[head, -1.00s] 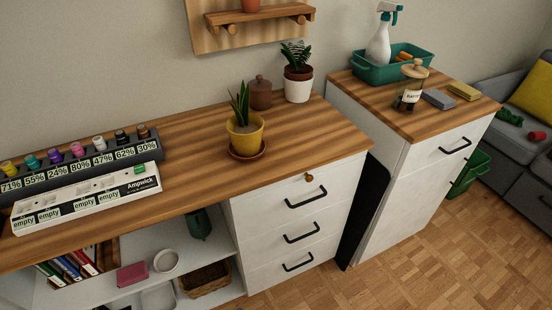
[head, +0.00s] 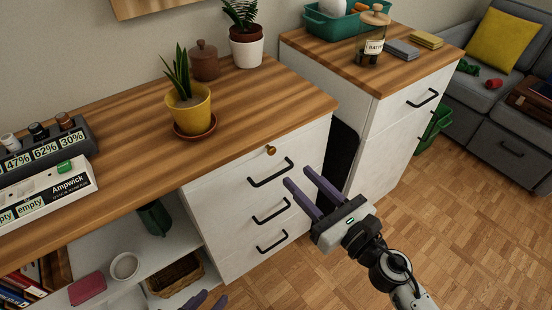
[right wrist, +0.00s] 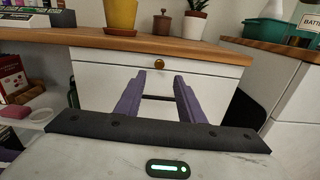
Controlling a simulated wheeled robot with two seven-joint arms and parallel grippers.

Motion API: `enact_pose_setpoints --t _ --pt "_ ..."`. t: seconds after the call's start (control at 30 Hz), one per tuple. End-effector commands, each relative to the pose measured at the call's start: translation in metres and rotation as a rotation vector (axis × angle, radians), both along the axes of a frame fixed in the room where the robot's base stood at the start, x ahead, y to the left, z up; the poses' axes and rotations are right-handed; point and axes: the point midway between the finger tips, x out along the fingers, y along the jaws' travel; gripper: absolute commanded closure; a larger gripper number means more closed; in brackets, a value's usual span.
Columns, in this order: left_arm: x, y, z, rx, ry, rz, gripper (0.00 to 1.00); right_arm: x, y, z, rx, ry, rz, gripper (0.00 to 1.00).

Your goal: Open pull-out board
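The pull-out board's front is a thin white strip just under the wooden desk top, with a round brown knob (head: 271,150) on it. The knob also shows in the right wrist view (right wrist: 159,64), above and beyond the fingertips. The board looks flush with the drawer unit. My right gripper (head: 298,177) is open and empty, to the right of and below the knob in the head view, in front of the drawers. In the right wrist view my right gripper (right wrist: 160,80) points at the drawer front. My left gripper (head: 207,300) shows only its purple fingertips, apart, at the bottom edge.
Black drawer handles (head: 271,173) stick out below the knob. A yellow plant pot (head: 189,112) stands on the desk top (head: 120,140). A taller white cabinet (head: 385,125) stands to the right. The wooden floor (head: 460,220) there is clear.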

Motion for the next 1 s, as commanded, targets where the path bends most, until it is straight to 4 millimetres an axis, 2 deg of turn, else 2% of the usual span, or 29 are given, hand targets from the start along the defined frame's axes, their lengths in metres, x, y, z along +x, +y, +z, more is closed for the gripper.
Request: enact_pose_setpoints --t 0.17,0.4,0.6,1.0 --pt "-0.003 0.0 0.003 0.0 0.005 0.0 0.69 0.016 0.013 0.003 -0.026 -0.022 0.008 0.65" --pt "-0.003 0.0 0.004 0.002 0.004 -0.001 0.69 0.053 0.04 0.002 -0.024 -0.02 0.006 0.65" --pt "-0.001 0.0 0.003 0.003 0.001 -0.001 0.69 0.075 0.056 0.001 -0.023 -0.018 0.005 0.65" --pt "0.004 0.0 0.005 0.002 -0.008 0.0 0.69 0.083 0.061 0.001 -0.023 -0.016 0.005 0.65"
